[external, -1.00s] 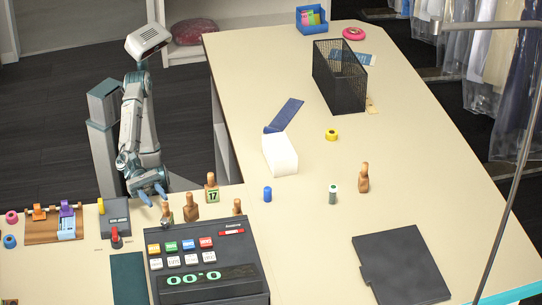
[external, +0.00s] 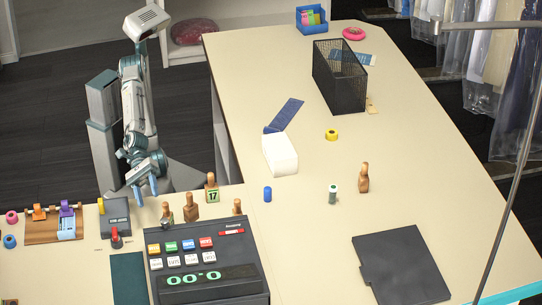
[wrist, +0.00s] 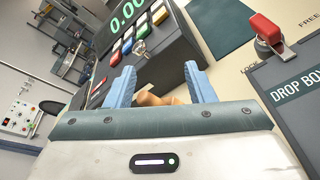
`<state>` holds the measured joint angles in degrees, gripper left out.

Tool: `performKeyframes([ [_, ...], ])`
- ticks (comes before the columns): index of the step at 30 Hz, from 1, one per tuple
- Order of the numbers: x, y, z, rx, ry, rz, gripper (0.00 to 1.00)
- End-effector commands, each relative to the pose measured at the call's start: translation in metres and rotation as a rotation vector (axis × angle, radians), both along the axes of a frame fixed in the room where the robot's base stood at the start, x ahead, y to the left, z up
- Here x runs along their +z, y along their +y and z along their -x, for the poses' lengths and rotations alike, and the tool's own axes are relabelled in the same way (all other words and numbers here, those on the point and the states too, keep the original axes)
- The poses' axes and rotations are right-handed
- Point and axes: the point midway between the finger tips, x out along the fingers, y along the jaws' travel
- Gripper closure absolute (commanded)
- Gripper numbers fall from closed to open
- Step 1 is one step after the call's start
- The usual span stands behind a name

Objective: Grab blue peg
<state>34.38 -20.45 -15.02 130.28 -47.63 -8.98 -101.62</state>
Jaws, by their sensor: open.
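The blue peg (external: 267,194) is a small blue cylinder standing upright on the cream table, right of the wooden stamps and below the white block in the external view. I do not see it in the wrist view. My gripper (external: 146,192) is open and empty, above the near-left counter edge, well to the left of the peg. In the wrist view its two blue fingers (wrist: 160,78) are spread apart, with a wooden stamp handle (wrist: 150,99) partly visible beyond them.
Wooden stamps (external: 191,209) and a dark cash register (external: 205,262) stand between my gripper and the peg's side. A drop box (external: 116,219) with a red-topped lever is below my gripper. A white block (external: 280,154) and a green-white cylinder (external: 333,195) stand near the peg.

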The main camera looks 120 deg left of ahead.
Motion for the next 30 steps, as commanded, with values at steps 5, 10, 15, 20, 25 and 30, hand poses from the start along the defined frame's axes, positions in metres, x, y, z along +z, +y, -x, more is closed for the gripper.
performKeyframes([
  [5, 0.01, 0.017, -0.013, -0.187, -0.035, -0.376, 0.51],
  [10, -0.012, 0.059, -0.019, -0.335, 0.02, -0.659, 0.51],
  [15, -0.035, 0.116, -0.017, -0.467, 0.134, -0.884, 0.51],
  [20, -0.058, 0.182, -0.003, -0.608, 0.274, -1.064, 0.51],
  [25, -0.112, 0.251, 0.023, -0.817, 0.343, -1.236, 0.51],
  [30, -0.169, 0.283, 0.037, -0.984, 0.262, -1.344, 0.51],
])
